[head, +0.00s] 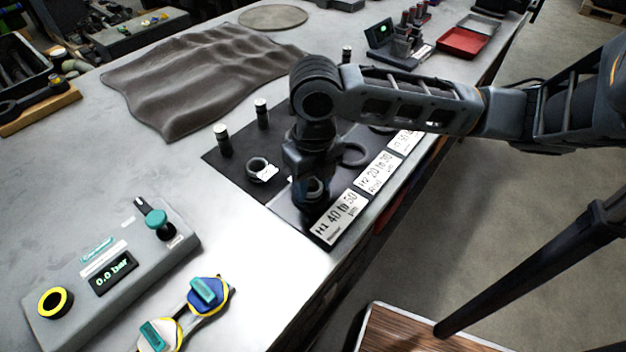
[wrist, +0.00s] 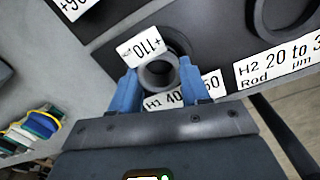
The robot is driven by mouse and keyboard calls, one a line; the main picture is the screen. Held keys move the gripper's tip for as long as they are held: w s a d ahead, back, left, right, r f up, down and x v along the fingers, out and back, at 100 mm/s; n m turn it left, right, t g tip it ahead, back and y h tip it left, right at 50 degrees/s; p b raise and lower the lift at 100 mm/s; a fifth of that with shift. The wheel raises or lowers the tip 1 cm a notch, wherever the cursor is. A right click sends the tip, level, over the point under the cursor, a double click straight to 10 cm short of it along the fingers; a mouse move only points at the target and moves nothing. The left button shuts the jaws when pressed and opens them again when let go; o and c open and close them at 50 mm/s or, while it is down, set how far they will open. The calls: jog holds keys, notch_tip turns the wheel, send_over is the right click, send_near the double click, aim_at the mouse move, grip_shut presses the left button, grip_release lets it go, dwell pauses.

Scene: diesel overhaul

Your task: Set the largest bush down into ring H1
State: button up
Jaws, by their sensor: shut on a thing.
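My gripper (head: 312,192) points down over the front of the dark mat, beside the H1 label (head: 337,215), which reads 40 to 50. In the wrist view its blue fingers (wrist: 158,80) are shut on a grey hollow bush (wrist: 158,72) with a white tag (wrist: 139,47) reading +110. Ring H1 (wrist: 178,38) shows as a dark round rim just behind the bush, partly hidden by the bush and tag. The bush overlaps the ring in this view; I cannot tell whether it is in the ring or above it.
Another tagged bush (head: 257,167) stands on the mat to the left. Ring H2 (head: 350,154) lies to the right, by its label (head: 377,172). Upright pins (head: 223,140) stand at the mat's left. A pressure box (head: 110,265) is at front left. The table edge is close by.

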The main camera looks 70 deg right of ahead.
jog(key=shift+a+f, duration=0.15)
jog(key=shift+f, duration=0.5)
jog(key=o, duration=1.2)
jog(key=shift+c, duration=0.2)
jog(key=shift+o, duration=0.8)
jog(key=shift+s, duration=0.1)
jog(key=shift+r, duration=0.1)
notch_tip(320, 180, up, 9)
jog(key=p, duration=0.1)
